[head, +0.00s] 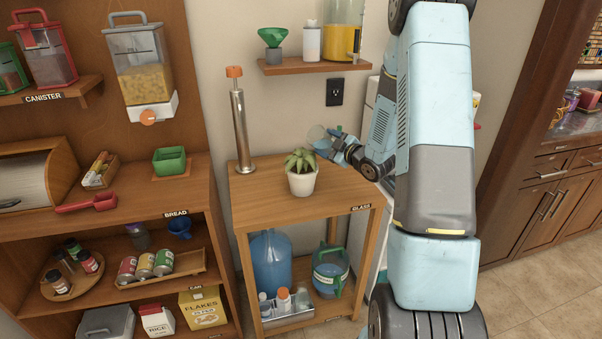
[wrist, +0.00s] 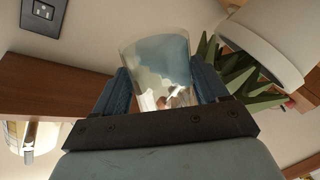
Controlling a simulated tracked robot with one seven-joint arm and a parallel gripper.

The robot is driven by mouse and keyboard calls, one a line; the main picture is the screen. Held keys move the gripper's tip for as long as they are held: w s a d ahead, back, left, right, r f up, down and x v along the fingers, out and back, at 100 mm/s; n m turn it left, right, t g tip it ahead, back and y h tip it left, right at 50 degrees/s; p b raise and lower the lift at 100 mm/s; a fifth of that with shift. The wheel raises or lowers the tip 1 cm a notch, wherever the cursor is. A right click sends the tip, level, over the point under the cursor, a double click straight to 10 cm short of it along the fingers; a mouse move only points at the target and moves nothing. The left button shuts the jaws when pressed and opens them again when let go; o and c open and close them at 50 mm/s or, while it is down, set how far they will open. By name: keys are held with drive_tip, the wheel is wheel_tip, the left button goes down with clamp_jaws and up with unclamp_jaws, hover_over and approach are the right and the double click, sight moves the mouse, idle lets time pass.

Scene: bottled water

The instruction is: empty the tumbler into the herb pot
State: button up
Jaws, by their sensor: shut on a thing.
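The herb pot (head: 302,181) is a white pot with a spiky green plant, upright on the wooden stand. In the wrist view the pot (wrist: 262,45) appears upside down at the upper right, its leaves near the tumbler. The tumbler (head: 319,137) is clear, with a bluish tint, and shows in the wrist view (wrist: 158,68) between the fingers. My gripper (head: 345,148) is shut on it, above and to the right of the pot in the head view. The tumbler looks tilted. How much water it holds is hard to tell.
The stand top (head: 262,200) also bears a tall metal cylinder (head: 240,130) with an orange cap at the back left. A small wall shelf (head: 310,66) with bottles is above.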

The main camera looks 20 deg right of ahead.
drive_tip(key=shift+a+f+n+p, duration=0.1)
drive_tip(key=shift+f+n+p, duration=0.15)
drive_tip(key=shift+n+p, duration=0.45)
drive_tip(key=shift+f+n+p, duration=0.25)
drive_tip(key=shift+n+p, duration=0.2)
drive_tip(key=shift+n, duration=0.45)
idle(0.7)
drive_tip(key=shift+a+r+n+h+p, duration=0.1)
drive_tip(key=shift+r+n+h+p, duration=0.4)
drive_tip(key=shift+n+p, duration=0.25)
idle(0.5)
drive_tip(key=shift+s+a+f+n+p, duration=0.15)
drive_tip(key=shift+a+n+p, duration=0.05)
drive_tip(key=shift+a+n, duration=0.2)
drive_tip(key=shift+s+a+f+n+p, duration=0.1)
drive_tip(key=shift+a+f+n+p, duration=0.1)
drive_tip(key=shift+a+n, duration=0.15)
idle(0.6)
drive_tip(key=shift+s+a+r+n, duration=0.1)
drive_tip(key=shift+a+r+n, duration=0.1)
drive_tip(key=shift+r+n, duration=0.45)
idle(0.8)
drive_tip(key=shift+f+n, duration=0.25)
drive_tip(key=shift+f, duration=0.05)
drive_tip(key=shift+d+f+m, duration=0.3)
drive_tip(key=shift+f+m, duration=0.05)
drive_tip(key=shift+m, duration=0.45)
drive_tip(key=shift+w+d+r+m, duration=0.25)
drive_tip(key=shift+d+m, duration=0.25)
drive_tip(key=shift+m, duration=0.2)
